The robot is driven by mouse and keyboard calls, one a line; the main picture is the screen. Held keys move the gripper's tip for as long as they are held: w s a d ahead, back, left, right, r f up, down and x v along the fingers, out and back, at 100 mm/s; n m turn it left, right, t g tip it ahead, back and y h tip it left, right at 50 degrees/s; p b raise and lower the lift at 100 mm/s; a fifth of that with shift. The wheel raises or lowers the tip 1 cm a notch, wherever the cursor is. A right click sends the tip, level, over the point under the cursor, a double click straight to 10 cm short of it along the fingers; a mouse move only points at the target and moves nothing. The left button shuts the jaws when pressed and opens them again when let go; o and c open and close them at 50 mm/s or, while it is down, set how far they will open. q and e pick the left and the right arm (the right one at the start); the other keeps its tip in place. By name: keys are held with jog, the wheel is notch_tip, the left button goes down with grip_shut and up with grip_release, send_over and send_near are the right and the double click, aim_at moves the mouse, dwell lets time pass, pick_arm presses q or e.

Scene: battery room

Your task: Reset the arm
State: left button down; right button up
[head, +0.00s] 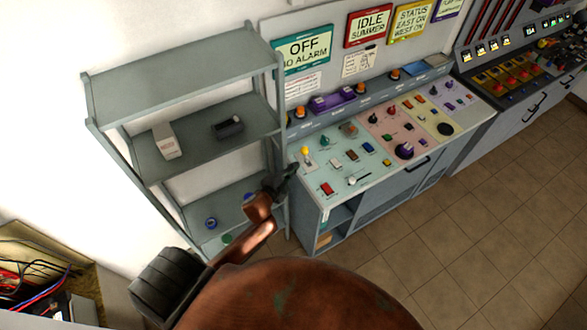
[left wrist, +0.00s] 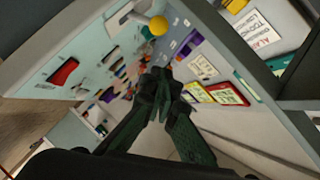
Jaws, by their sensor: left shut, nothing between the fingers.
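My left gripper (head: 285,181) is shut and empty. In the head view it is in front of the shelf's right edge, beside the left end of the control console (head: 330,213). In the left wrist view the dark fingers of the left gripper (left wrist: 160,82) are together in front of the console panel. A yellow knob (head: 305,150) stands on the console's left section; it also shows in the left wrist view (left wrist: 158,25). A red switch (head: 327,189) is near the console's front left corner. My right gripper is not in view.
A grey shelf (head: 180,60) stands left of the console, with a white box (head: 165,140) and a dark device (head: 228,127) on it. Signs such as the green OFF sign (head: 303,49) hang above. An open box with wires (head: 35,275) is at lower left. The tiled floor (head: 480,215) is clear.

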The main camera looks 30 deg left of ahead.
pick_arm(q)
jog(key=shift+s, duration=0.15)
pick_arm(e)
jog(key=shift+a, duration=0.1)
pick_arm(q)
jog(key=shift+r, duration=0.1)
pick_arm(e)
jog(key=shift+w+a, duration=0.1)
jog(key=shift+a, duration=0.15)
